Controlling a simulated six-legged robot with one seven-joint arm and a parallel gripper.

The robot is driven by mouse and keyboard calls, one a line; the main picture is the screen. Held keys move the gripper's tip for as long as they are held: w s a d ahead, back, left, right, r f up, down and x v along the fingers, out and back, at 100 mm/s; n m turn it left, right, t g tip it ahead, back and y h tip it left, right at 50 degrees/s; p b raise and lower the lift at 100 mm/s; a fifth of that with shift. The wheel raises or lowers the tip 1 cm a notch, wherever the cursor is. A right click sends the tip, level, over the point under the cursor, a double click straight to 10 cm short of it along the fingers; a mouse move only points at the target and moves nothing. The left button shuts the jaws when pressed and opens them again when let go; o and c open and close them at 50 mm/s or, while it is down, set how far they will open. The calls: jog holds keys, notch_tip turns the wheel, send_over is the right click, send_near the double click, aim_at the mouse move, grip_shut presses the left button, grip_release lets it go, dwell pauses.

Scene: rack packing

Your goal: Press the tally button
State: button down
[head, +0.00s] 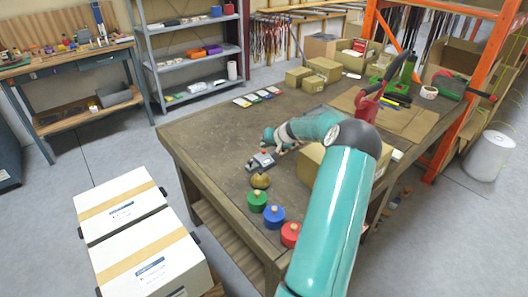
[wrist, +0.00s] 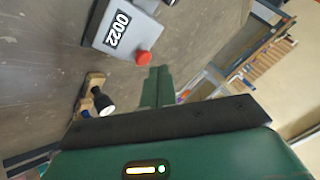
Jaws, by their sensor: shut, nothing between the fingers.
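The tally counter (wrist: 122,30) is a grey box on the table, showing 0022 on its display, with a round red button (wrist: 145,57) at one end. In the head view the counter (head: 262,160) sits on the near part of the table, close to the end of my arm. My gripper (wrist: 159,70) is shut and empty, its green fingers side by side. In the wrist view the fingertips appear just below and right of the red button; I cannot tell the height gap between them. The display shows fully.
A small wood-and-black object (wrist: 95,95) lies near the counter. A brass knobbed piece (head: 260,181) and green (head: 257,201), blue (head: 272,217) and red (head: 291,234) ones line the near edge. A cardboard box (head: 312,163) stands right, partly behind my arm. The table's left-middle is clear.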

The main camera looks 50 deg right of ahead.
jog(key=shift+r, duration=0.15)
jog(key=shift+r, duration=2.35)
jog(key=w+a+r+n+g+y, duration=0.1)
jog(key=w+a+r+n, duration=0.2)
jog(key=a, duration=0.6)
jog(key=w+a+r+n+g, duration=0.1)
jog(key=w+a+r, duration=0.3)
jog(key=a, duration=0.6)
jog(key=s+a+r+n+g, duration=0.15)
jog(key=a+r, duration=0.25)
jog(key=a, duration=0.4)
jog(key=s+a+r+n, duration=0.1)
jog(key=s+a+r, duration=0.15)
jog(key=a, duration=0.65)
jog(key=s+a+r+n, duration=0.2)
jog(key=s+a, duration=0.8)
jog(key=s, duration=0.2)
jog(key=s+a+r+n, duration=0.2)
jog(key=s+a, duration=0.9)
jog(key=s, duration=0.1)
jog(key=shift+a+r, duration=0.15)
jog(key=shift+a, duration=0.15)
